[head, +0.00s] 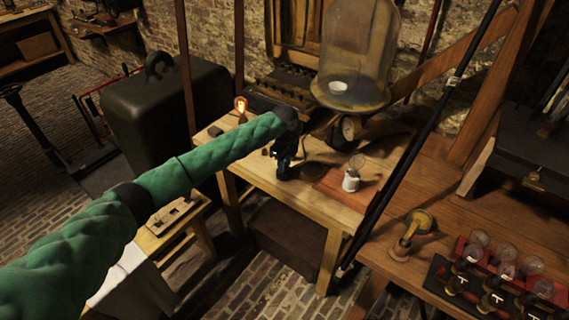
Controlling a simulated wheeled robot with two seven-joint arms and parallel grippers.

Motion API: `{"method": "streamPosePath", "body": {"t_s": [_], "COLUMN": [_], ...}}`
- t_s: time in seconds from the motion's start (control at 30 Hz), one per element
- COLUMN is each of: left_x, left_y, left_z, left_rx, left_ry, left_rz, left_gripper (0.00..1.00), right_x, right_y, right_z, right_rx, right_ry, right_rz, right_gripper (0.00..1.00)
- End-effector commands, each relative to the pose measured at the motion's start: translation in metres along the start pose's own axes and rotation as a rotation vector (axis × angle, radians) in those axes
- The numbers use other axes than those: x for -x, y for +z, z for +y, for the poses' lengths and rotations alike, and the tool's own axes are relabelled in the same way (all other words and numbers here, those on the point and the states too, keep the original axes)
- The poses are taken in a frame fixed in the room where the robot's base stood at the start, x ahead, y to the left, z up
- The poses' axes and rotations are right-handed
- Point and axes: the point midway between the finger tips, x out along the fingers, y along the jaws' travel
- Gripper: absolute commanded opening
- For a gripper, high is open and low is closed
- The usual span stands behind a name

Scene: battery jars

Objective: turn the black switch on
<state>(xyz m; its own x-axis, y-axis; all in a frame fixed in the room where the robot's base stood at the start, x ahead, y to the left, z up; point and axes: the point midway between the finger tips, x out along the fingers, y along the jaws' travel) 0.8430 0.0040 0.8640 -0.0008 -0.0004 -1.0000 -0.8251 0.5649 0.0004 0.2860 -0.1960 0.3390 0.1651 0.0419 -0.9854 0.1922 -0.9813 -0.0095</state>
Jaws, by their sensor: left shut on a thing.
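My green-sleeved left arm reaches in from the left over the wooden workbench (345,212). My left gripper (284,172) is low at the bench top and shut on a small dark thing that looks like the black switch. The gripper hides most of it, so its lever position cannot be told. A small bulb (240,104) glows orange at the back left of the bench. Another bulb in a white holder (351,181) stands unlit on a reddish board to the right of the gripper. My right gripper is out of view.
A large glass bell jar (358,50) stands behind the gripper. A dark slanted pole (415,145) crosses on the right. A side table holds a brass piece (409,235) and a rack of several bulbs (500,275). A dark trunk-like block (165,110) stands left of the bench.

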Motion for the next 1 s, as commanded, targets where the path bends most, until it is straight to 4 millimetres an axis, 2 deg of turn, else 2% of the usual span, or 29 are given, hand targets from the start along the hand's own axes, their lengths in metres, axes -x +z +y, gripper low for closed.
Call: {"method": "streamPosePath", "body": {"t_s": [0.6, 0.63, 0.73, 1.0], "left_x": [0.0015, 0.0016, 0.0013, 0.0007], "left_y": [0.0006, 0.0007, 0.0006, 0.0003], "left_z": [-0.0008, -0.0008, -0.0007, -0.0003], "left_rx": [-0.044, -0.044, -0.043, -0.043], "left_ry": [-0.002, -0.002, -0.002, -0.001], "left_rz": [-0.001, -0.001, -0.001, -0.001], "left_gripper": [0.03, 0.28, 0.48, 0.48], "right_x": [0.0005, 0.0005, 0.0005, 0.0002], "right_y": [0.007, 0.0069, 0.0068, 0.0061], "right_z": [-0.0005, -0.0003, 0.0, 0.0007], "right_rx": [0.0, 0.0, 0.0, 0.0], "right_ry": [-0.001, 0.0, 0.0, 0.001], "right_rz": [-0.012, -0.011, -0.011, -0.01], "right_gripper": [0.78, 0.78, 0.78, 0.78]}}
